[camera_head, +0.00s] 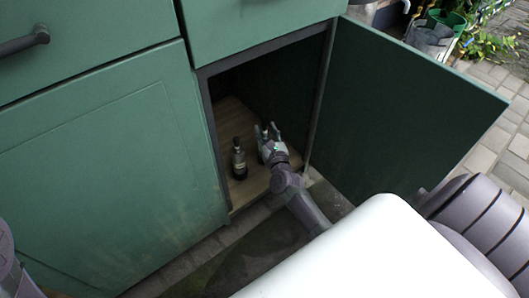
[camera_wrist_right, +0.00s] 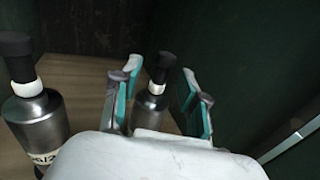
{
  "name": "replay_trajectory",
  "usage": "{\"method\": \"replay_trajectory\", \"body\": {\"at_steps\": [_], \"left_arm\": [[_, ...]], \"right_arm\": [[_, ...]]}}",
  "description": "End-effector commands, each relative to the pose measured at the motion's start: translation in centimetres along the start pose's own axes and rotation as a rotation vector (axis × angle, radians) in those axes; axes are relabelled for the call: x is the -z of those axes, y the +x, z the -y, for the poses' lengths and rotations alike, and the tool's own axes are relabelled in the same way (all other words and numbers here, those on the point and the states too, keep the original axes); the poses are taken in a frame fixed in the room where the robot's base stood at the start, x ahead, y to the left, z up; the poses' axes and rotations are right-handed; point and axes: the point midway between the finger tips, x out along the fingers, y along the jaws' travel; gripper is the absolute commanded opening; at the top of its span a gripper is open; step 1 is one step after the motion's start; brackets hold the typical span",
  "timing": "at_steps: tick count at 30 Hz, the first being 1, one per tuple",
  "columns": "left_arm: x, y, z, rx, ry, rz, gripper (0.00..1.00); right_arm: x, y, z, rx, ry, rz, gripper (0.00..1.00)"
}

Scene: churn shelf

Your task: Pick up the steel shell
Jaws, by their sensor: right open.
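Two steel shells with black tops and white collars stand upright inside the cabinet. One steel shell (camera_wrist_right: 150,103) is between the open fingers of my right gripper (camera_wrist_right: 162,84) in the right wrist view, with its lower part hidden by the gripper body. The other steel shell (camera_wrist_right: 38,122) stands to the left, outside the fingers, with a pale label; it also shows in the head view (camera_head: 239,162). In the head view my right gripper (camera_head: 267,132) is inside the cabinet, right of that shell, and largely hides the one at its fingers. My left gripper is out of view.
The green cabinet's door (camera_head: 400,105) stands open on the right, close to my right arm. The wooden cabinet floor (camera_head: 232,120) is bare behind the shells. A closed green front (camera_head: 90,170) is on the left.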

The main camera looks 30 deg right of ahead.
Motion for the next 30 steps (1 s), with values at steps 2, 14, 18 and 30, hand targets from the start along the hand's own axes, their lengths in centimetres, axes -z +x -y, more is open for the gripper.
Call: {"method": "replay_trajectory", "body": {"at_steps": [2,14,18,30], "left_arm": [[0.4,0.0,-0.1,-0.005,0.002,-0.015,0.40],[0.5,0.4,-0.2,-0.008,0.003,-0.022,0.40],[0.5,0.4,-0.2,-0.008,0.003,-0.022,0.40],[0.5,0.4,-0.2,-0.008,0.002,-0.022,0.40]], "right_arm": [[0.3,1.1,0.0,0.000,-0.001,0.001,0.44],[0.0,1.7,0.0,0.000,-0.001,-0.001,0.32],[0.0,1.7,0.0,0.000,-0.001,-0.001,0.09],[0.0,1.7,0.0,-0.001,-0.001,-0.001,0.00]]}}
